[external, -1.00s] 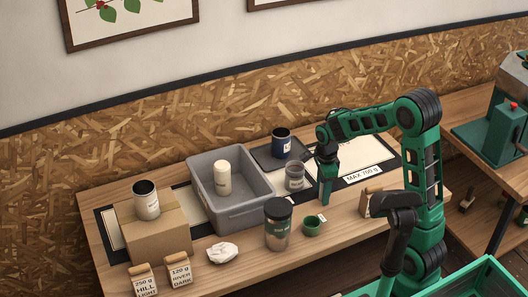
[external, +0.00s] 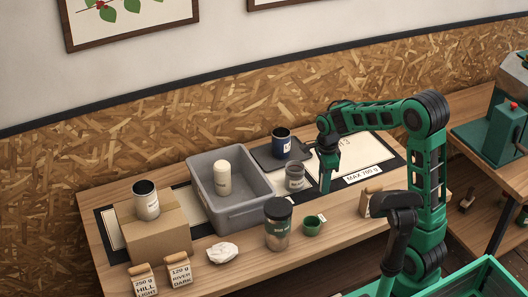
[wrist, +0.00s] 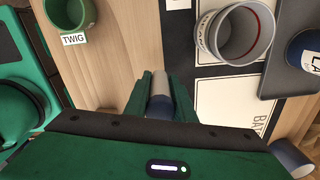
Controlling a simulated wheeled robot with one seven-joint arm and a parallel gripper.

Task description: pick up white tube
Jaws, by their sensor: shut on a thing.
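My gripper (external: 326,186) points down over the right part of the table, to the right of the clear grey container. In the wrist view my gripper (wrist: 158,96) has its two green fingers closed on the sides of a slim pale cylinder, the white tube (wrist: 158,88). Its upper end looks whitish grey and its lower part bluish in shade. The rest of the tube is hidden by the fingers and palm. In the external view the tube cannot be made out. A second white cylinder with a dark blue part (wrist: 290,158) shows at the lower right of the wrist view.
The clear container (external: 295,176) and blue can (external: 281,143) stand to the left of my gripper. A green cup (external: 312,227) and dark-lidded jar (external: 277,225) are near the front edge. A grey bin (external: 247,213) holds a cream bottle (external: 222,178).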

